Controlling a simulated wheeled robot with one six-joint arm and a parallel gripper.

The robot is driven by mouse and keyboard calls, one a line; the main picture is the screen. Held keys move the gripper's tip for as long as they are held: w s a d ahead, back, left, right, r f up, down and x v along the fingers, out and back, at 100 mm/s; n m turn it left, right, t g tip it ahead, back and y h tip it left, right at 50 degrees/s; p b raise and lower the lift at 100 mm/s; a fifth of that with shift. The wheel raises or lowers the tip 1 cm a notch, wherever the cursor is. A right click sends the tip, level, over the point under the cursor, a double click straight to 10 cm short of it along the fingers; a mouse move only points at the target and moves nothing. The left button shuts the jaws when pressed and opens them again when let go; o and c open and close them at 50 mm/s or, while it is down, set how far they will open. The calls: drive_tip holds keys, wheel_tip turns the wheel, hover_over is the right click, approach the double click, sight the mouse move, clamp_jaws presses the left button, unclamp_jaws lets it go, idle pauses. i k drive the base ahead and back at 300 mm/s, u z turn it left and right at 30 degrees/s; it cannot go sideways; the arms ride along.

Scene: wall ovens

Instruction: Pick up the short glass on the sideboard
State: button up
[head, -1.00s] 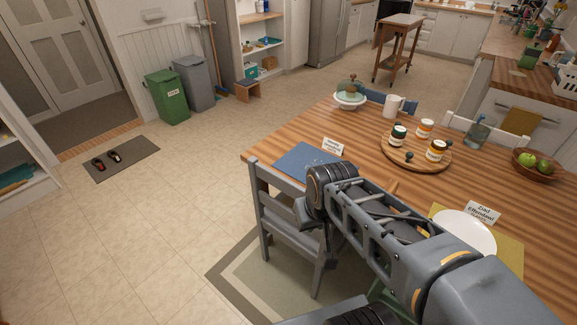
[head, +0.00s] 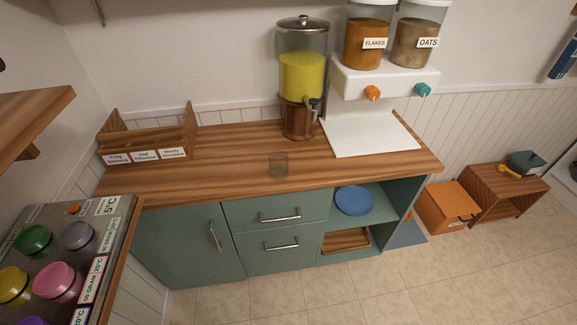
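The sideboard has blue-green doors and drawers with metal handles. My gripper is not in view in the head view now, so I cannot see its state.
A shelf corner (head: 35,112) and a panel of coloured lids (head: 70,245) jut in at left. Floor in front is clear.

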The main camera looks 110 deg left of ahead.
sight(279, 160)
drive_tip(key=u, duration=1.35)
drive_tip(key=i, duration=0.35)
drive_tip(key=u, duration=2.65)
drive_tip(key=i, duration=1.1)
drive_tip(key=u, duration=1.85)
